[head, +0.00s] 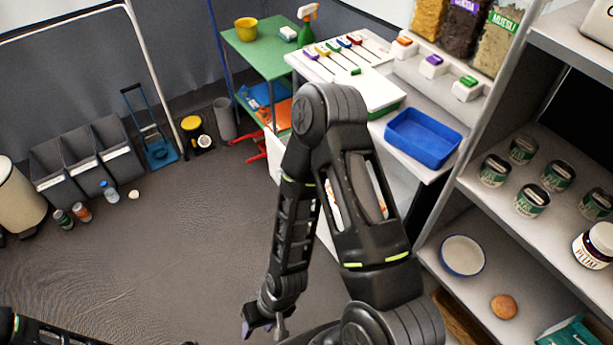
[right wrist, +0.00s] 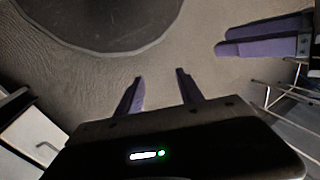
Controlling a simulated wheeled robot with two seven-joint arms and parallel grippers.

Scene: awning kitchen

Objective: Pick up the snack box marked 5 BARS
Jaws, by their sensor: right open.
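I cannot make out a snack box marked 5 BARS in either view. A teal packet (head: 570,334) is cut off at the bottom right of the head view, and I cannot read its marking. My right gripper (head: 262,326) hangs low at the bottom middle, over the floor, partly hidden by its own arm. In the right wrist view it (right wrist: 159,88) is open, with bare floor between its fingers. Purple fingers, seemingly of my left gripper (right wrist: 264,36), show at the upper right there; their opening is unclear. My left arm only just enters the head view at the bottom left.
A shelf unit at the right holds several jars (head: 531,200), a white bowl (head: 462,255) and a round bun (head: 504,306). A blue tray (head: 423,138) stands on the white counter. Grey bins (head: 83,158) line the left wall.

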